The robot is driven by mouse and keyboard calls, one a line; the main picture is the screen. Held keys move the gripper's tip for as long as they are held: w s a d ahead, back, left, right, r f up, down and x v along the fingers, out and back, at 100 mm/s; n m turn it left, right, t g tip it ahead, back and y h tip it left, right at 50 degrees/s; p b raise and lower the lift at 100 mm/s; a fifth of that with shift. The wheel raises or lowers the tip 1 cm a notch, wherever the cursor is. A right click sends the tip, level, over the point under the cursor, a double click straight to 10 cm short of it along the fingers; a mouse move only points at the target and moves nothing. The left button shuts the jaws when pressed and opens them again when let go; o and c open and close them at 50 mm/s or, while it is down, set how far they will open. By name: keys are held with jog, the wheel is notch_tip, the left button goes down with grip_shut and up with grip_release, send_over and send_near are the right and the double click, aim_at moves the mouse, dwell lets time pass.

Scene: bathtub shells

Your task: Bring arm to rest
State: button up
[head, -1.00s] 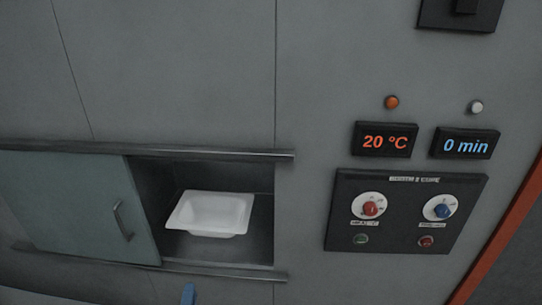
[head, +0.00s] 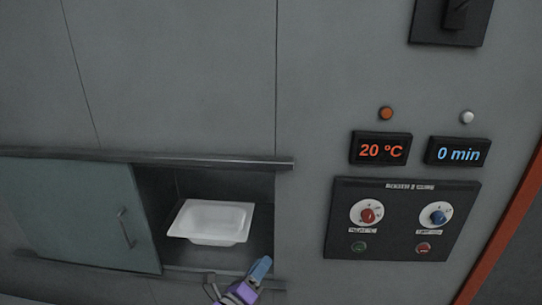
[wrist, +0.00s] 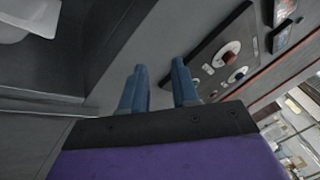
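My gripper (head: 260,268) shows at the bottom of the head view, in front of the lower rail of the opening. It is purple with blue fingers. In the wrist view my gripper (wrist: 159,82) has its two blue fingers apart with nothing between them. A white bathtub shell (head: 212,222) sits inside the open compartment, apart from my gripper. Part of the shell also shows at the upper left of the wrist view (wrist: 42,14).
A sliding door (head: 75,215) with a handle stands left of the opening. A control panel (head: 400,219) with two knobs is on the wall at right, below displays reading 20 °C (head: 380,150) and 0 min (head: 457,153). An orange-red edge (head: 505,225) runs at far right.

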jog(key=s+d+r+m+g+h, duration=0.2)
jog(key=s+d+m+g, duration=0.15)
jog(key=d+m, duration=0.35)
jog(key=s+d+r+m+g+h, duration=0.1)
jog(key=s+d+r+m+g, duration=0.15)
jog(key=d+m+g, duration=0.4)
jog(key=s+d+r+m+g+h, duration=0.2)
jog(key=s+d+m, duration=0.25)
jog(key=d, duration=0.55)
jog(key=s+d+f+m+g+y, duration=0.1)
jog(key=s+d+m+g+y, duration=0.15)
jog(key=s+m, duration=0.3)
jog(key=s+d+f+m+g+y, duration=0.1)
jog(key=s+d+m+g+y, duration=0.1)
jog(key=s+m+g, duration=0.3)
jog(key=s+a+m+t+y, duration=0.1)
jog(key=s+a+m+y, duration=0.9)
jog(key=s+m, duration=0.2)
jog(key=shift+s+a, duration=0.3)
jog(key=shift+s, duration=0.15)
jog(key=shift+a+r+t, duration=0.1)
jog(key=shift+t, duration=0.15)
